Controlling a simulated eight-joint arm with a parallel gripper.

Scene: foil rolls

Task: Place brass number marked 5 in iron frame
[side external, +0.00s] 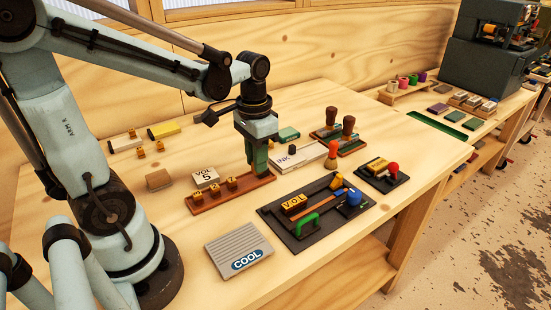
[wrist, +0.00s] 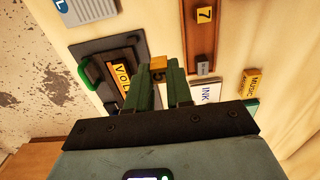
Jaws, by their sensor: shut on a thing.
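My gripper (side external: 260,168) is shut on a small brass block (wrist: 158,64) that reads as 5 in the wrist view. The block sits between the green fingertips; in the side view the fingers hide it. The gripper is above the right end of a wooden rack (wrist: 199,42) in the side view; several brass number pieces (side external: 214,188) stand in the rack, and one marked 7 (wrist: 204,14) shows in the wrist view. The dark iron frame (side external: 276,222) lies to the right, with brass VOL letters (side external: 293,202) in it. A card (side external: 205,177) reads VOL 5.
A green handle (side external: 307,223) and a blue knob (side external: 354,198) rise from the frame. A smaller dark tray with a red knob (side external: 393,168) lies right of it. An INK box (side external: 299,156) and wooden-handled stamps (side external: 348,126) stand behind. A COOL box (side external: 239,250) lies in front.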

